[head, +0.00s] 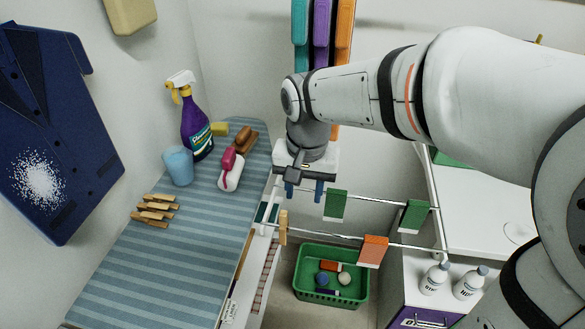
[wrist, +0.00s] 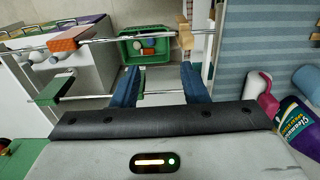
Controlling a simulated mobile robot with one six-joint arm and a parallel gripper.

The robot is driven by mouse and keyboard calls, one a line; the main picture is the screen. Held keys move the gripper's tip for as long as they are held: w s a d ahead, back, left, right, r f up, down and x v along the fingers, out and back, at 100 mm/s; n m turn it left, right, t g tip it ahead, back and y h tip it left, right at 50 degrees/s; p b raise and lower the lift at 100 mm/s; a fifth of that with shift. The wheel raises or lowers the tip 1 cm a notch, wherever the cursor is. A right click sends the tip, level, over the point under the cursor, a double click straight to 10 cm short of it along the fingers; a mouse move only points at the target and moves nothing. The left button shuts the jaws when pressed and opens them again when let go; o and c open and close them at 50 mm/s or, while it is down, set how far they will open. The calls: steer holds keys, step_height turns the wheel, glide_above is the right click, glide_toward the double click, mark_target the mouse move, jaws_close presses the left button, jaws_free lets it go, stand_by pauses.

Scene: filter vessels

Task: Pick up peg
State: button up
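A light wooden peg (head: 283,227) sits upright on the near rail at its left end, beside the ironing board. It also shows in the wrist view (wrist: 185,35), just beyond my right fingertip. Several wooden pegs (head: 154,210) lie in a cluster on the striped ironing board (head: 180,262). My gripper (head: 304,190) points down above the rails, right of the board. In the wrist view its two blue fingers (wrist: 160,68) are spread apart with nothing between them. The peg on the rail is apart from the fingers.
Green blocks (head: 336,205) and an orange block (head: 373,251) sit on the rails (head: 325,235). A green basket (head: 332,296) with several items stands below. A spray bottle (head: 194,125), a blue cup (head: 179,166) and a white-and-pink bottle (head: 230,172) stand on the board. White bottles (head: 434,279) are at right.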

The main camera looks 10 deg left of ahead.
mark_target(284, 213)
steer(key=a, duration=0.4)
steer(key=shift+a+f, duration=0.1)
steer(key=shift+f, duration=0.1)
steer(key=shift+a+f, duration=0.2)
steer(key=shift+f, duration=0.1)
steer(key=f, duration=0.7)
steer(key=shift+s+d+f, duration=0.1)
steer(key=shift+s+d, duration=0.1)
steer(key=shift+s, duration=0.05)
jaws_close()
